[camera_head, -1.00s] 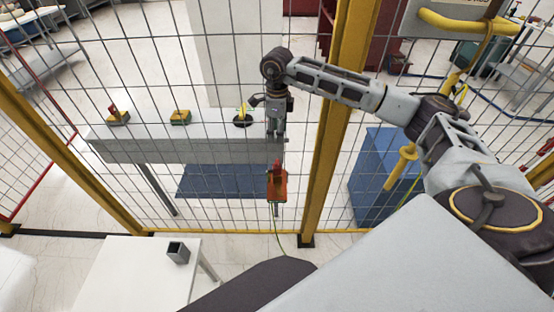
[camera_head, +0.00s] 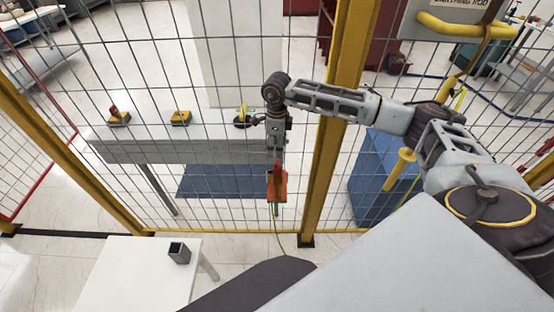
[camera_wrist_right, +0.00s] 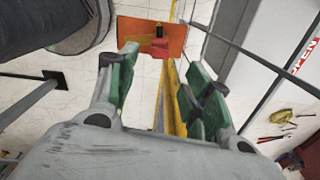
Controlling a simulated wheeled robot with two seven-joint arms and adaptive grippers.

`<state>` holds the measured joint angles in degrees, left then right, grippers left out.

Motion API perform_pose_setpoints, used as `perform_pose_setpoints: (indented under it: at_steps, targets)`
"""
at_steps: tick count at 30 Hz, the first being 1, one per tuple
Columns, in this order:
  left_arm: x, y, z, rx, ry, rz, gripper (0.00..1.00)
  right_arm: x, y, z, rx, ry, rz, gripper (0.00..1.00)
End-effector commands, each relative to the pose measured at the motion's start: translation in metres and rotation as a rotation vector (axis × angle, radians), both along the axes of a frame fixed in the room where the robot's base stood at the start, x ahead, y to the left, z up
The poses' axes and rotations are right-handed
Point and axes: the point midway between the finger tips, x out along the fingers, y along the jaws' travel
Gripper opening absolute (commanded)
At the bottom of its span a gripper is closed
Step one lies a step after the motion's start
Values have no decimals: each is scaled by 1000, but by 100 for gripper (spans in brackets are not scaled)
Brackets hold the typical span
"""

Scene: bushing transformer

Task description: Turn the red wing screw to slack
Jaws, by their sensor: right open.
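An orange clamp-like block (camera_head: 277,188) hangs at the fence, in front of the grey table, with a cable below it. In the right wrist view the orange block (camera_wrist_right: 128,34) lies ahead of the fingers, with a red piece (camera_wrist_right: 160,51) on it that looks like the wing screw. My right gripper (camera_head: 277,160) points down just above the block. In the wrist view its green-padded fingers (camera_wrist_right: 160,70) are spread apart, with the red piece beyond the gap between them. My left gripper is not in view.
A wire fence with a yellow post (camera_head: 340,110) stands close by the right arm. Behind it, a grey table (camera_head: 175,150) bears several small yellow, red and black items. A white table (camera_head: 140,270) with a dark box (camera_head: 179,253) stands at the lower left.

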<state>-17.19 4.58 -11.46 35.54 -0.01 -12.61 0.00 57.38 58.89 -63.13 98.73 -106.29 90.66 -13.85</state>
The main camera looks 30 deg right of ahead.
Motion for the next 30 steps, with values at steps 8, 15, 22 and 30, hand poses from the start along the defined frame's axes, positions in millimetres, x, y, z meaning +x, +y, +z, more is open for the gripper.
perform_pose_setpoints:
  at_steps: [8,15,22,30]
  targets:
    - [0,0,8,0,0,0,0,-1,0,-37,1,2,0,50]
    - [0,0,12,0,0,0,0,0,0,-64,1,2,1,50]
    - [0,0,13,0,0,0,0,0,0,-76,1,1,1,50]
    - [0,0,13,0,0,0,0,0,0,-77,1,1,1,50]
